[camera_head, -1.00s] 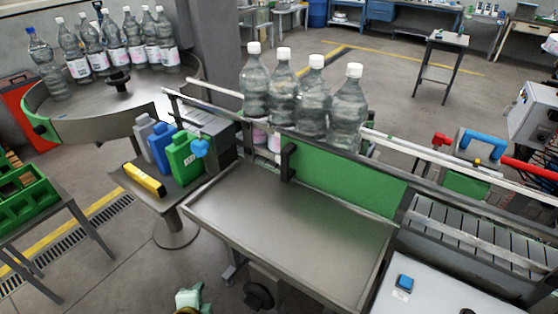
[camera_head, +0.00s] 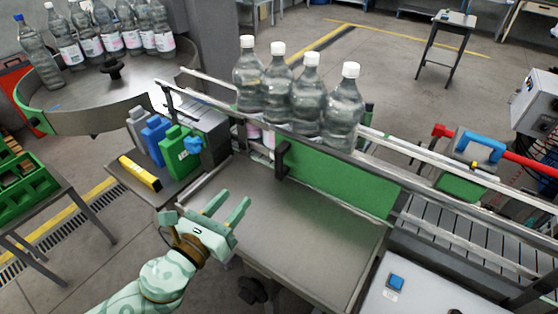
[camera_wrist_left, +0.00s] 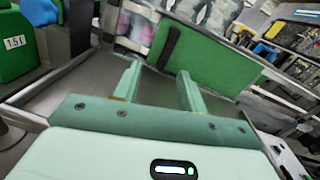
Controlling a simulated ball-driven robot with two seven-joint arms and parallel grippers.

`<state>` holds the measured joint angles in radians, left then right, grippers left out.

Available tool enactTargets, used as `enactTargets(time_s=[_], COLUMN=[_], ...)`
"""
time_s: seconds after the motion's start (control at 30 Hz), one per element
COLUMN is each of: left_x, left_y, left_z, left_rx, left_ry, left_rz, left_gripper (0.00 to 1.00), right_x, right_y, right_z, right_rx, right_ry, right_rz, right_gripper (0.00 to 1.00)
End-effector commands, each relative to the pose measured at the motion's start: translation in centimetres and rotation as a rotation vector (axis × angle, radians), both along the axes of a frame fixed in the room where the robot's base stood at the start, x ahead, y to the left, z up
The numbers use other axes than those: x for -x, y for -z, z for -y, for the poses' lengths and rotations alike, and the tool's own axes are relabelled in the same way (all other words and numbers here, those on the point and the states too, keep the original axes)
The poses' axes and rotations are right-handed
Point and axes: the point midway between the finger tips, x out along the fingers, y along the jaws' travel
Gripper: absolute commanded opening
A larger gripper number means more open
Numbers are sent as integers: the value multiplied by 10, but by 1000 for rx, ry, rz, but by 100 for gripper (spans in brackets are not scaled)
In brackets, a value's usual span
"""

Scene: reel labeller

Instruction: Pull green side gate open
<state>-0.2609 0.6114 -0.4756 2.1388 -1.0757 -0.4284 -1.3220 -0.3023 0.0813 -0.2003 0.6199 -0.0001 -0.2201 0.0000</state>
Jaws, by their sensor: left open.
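The green side gate (camera_head: 335,182) is an upright panel along the near side of the conveyor, behind the steel tray. A black handle (camera_head: 282,160) stands at its left end. In the left wrist view the gate (camera_wrist_left: 215,62) and its dark handle (camera_wrist_left: 170,46) lie beyond my fingers. My left gripper (camera_head: 228,208) is open and empty, over the left part of the tray, short of the handle and apart from it. Its two pale green fingers also show in the left wrist view (camera_wrist_left: 158,85). The gate looks closed. My right gripper is not in view.
Several clear bottles (camera_head: 297,95) stand on the conveyor behind the gate. Green, blue and grey jugs (camera_head: 173,148) stand left of the tray. The steel tray (camera_head: 300,225) is bare. A white panel with a blue button (camera_head: 396,281) is at the lower right.

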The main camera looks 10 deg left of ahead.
Motion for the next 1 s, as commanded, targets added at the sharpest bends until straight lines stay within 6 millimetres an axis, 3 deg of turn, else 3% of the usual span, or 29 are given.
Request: enactTargets(time_s=[0.1,0.27,0.7,1.0], left_x=[0,-16,-114,-147], left_y=[5,3,5,7], left_z=[10,18,58,72], left_rx=[-130,-150,-145,-146], left_ry=[75,86,83,84], left_rz=[40,51,47,45], left_gripper=[42,42,42,42], right_x=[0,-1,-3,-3], right_y=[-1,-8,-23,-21], right_z=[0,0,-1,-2], right_rx=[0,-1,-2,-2], right_ry=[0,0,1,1], right_rz=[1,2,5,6], right_gripper=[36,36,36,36])
